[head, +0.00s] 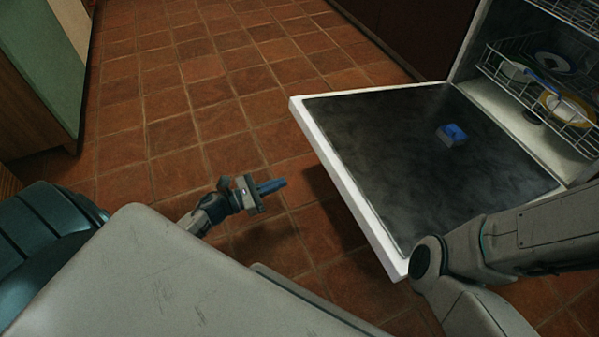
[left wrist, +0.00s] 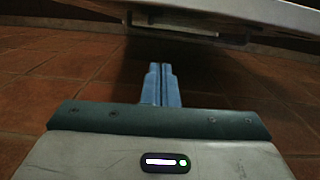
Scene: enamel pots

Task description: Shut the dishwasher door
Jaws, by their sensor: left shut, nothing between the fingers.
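The dishwasher door (head: 385,150) is open and folded down, its dark inner face up and its white rim showing. A blue object, perhaps the detergent cup (head: 451,134), sits on that inner face. My left gripper (head: 283,183) is shut and empty, low over the floor to the left of the door's outer edge and apart from it. In the left wrist view its blue fingers (left wrist: 161,84) are together, and the underside of the pale door (left wrist: 235,14) spans the top. My right arm crosses the lower right of the head view; its gripper is out of view.
Inside the dishwasher (head: 520,110), wire racks (head: 530,75) hold several dishes, among them a yellow-rimmed plate (head: 567,108). A green and wood cabinet (head: 40,75) stands at the left. The tiled floor (head: 200,100) between is clear.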

